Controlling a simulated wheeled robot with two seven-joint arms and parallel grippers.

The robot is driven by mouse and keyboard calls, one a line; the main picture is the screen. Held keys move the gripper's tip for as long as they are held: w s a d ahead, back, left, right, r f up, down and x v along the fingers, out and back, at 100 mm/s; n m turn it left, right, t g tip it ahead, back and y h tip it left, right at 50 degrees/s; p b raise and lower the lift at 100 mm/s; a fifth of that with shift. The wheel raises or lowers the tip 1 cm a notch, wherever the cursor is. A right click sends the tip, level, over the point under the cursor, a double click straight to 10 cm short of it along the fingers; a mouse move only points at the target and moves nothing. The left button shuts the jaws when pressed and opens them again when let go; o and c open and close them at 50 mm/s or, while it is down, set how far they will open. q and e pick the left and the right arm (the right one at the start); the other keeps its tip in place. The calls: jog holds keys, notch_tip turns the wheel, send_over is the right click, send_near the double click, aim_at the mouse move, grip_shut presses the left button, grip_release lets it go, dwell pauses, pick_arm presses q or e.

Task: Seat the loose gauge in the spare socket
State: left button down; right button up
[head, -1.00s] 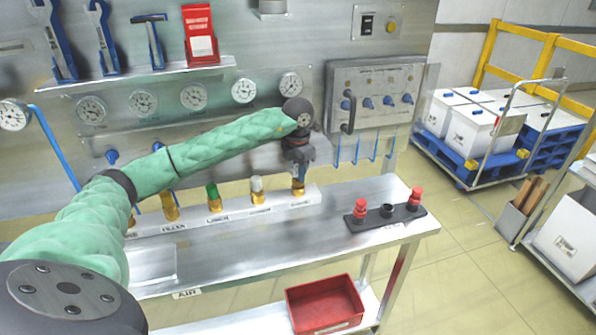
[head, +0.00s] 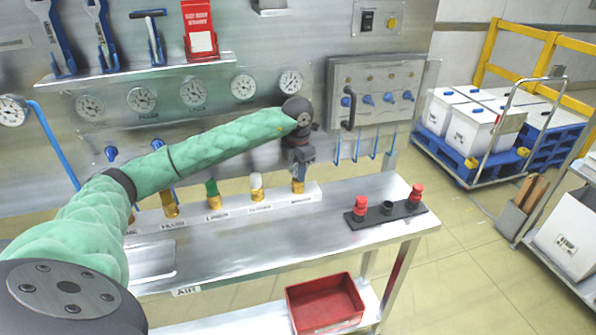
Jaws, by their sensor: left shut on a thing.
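My left gripper (head: 300,170) points down at the right end of a pale rail (head: 230,216) on the steel bench. It is shut on the upper part of a blue-topped brass fitting (head: 298,187), whose lower part shows below the fingers. I cannot tell whether the fitting is raised from the rail. Several round dial gauges (head: 243,87) line the wall panel; I cannot tell which gauge is loose. A black strip (head: 400,213) on the bench holds two red-topped pieces (head: 360,207) with a dark, open-looking socket (head: 387,207) between them. My right gripper is out of view.
More brass fittings, with green (head: 212,194) and white (head: 257,186) tops, stand along the rail. A valve box (head: 375,97) juts from the wall. A red bin (head: 325,303) sits on the lower shelf. The bench between rail and black strip is clear.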

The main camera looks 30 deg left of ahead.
pick_arm(q)
jog(key=shift+s+d+f, duration=0.1)
jog(key=shift+s+f, duration=0.05)
jog(key=shift+f, duration=0.4)
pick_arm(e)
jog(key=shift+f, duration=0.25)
pick_arm(q)
jog(key=c, duration=1.1)
grip_release()
jog(key=shift+f, duration=0.1)
notch_tip(320, 180, up, 9)
jog(key=b, duration=0.2)
jog(key=shift+f+b, duration=0.15)
jog(key=shift+b, duration=0.25)
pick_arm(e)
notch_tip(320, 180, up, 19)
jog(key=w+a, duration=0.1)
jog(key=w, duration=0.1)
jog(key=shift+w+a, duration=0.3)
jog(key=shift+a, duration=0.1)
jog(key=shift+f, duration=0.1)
pick_arm(q)
jog(key=shift+a, duration=0.2)
